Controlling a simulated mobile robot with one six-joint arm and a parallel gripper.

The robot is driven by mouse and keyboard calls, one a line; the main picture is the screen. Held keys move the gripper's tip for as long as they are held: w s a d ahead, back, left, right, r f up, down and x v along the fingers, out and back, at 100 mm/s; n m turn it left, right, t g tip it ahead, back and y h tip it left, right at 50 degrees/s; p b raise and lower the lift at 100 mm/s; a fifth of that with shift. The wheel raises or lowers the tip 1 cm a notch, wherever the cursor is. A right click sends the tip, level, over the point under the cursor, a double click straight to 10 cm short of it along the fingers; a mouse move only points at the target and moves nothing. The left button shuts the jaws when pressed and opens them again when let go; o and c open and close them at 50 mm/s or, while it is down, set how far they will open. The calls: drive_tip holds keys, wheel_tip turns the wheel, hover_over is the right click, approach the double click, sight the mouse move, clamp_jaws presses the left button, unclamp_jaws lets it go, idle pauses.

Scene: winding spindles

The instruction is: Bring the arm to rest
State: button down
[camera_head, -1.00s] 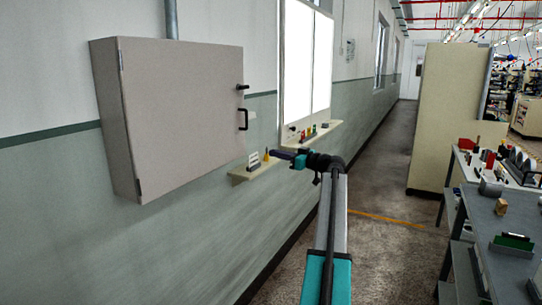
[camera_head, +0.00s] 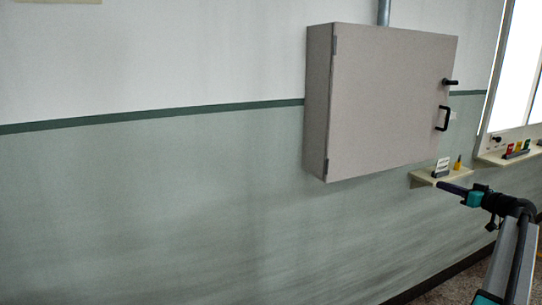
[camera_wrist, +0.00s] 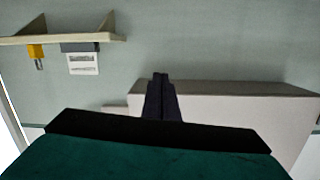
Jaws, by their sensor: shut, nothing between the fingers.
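My gripper (camera_head: 444,187) is at the end of my arm, low at the right of the head view. It appears just in front of the small wall shelf (camera_head: 422,181), below the grey wall cabinet (camera_head: 390,100). In the wrist view the two dark fingers (camera_wrist: 160,92) are together with nothing between them. They overlap the edge of the pale cabinet (camera_wrist: 225,105) in that picture, and I cannot tell the distance. The cabinet is closed, with a dark handle (camera_head: 442,118) on its right side.
The small shelf holds a yellow item (camera_head: 457,164) and a white card in a dark holder (camera_head: 442,168). A second ledge (camera_head: 500,158) with several small coloured items is at the far right, below a bright panel (camera_head: 522,75).

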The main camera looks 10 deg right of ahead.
drive_tip(key=w+a+f+m+g+y, duration=0.15)
drive_tip(key=a+f+g, duration=0.25)
drive_tip(key=a+f, duration=1.4)
drive_tip(key=w+a+f+g+y, duration=0.2)
drive_tip(key=w+a+f+g, duration=0.15)
drive_tip(key=a+f, duration=1.45)
drive_tip(key=s+a+f+g+h, duration=0.2)
drive_tip(key=s+a+f+g, duration=0.7)
drive_tip(key=s+a+f, duration=1.4)
drive_tip(key=s+a+f+g+h, duration=0.2)
drive_tip(key=s+f, duration=0.1)
drive_tip(key=s, duration=0.7)
drive_tip(key=s+a+f+n+g+h, duration=0.1)
drive_tip(key=s+a+f+g+h, duration=0.1)
drive_tip(key=s, duration=0.9)
drive_tip(key=shift+a+f+g, duration=0.55)
drive_tip(key=shift+a+f, duration=0.2)
drive_tip(key=shift+f, duration=0.45)
